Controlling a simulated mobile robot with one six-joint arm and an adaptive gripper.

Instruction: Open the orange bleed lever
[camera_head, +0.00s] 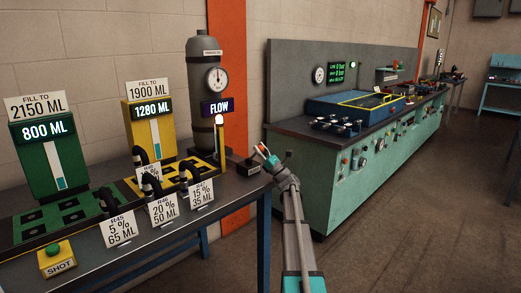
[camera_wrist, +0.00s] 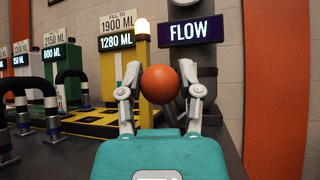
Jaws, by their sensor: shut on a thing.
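The orange bleed lever's round knob (camera_wrist: 160,84) is between the two fingers of my gripper (camera_wrist: 159,92) in the wrist view. The fingers are shut on it, one on each side.
A yellow tank (camera_head: 148,128) reads 1280 ML under a 1900 ML label. A green tank (camera_head: 47,158) reads 800 ML under 2150 ML. Several black hoses with percentage cards stand along the bench front. Floor at right is clear.

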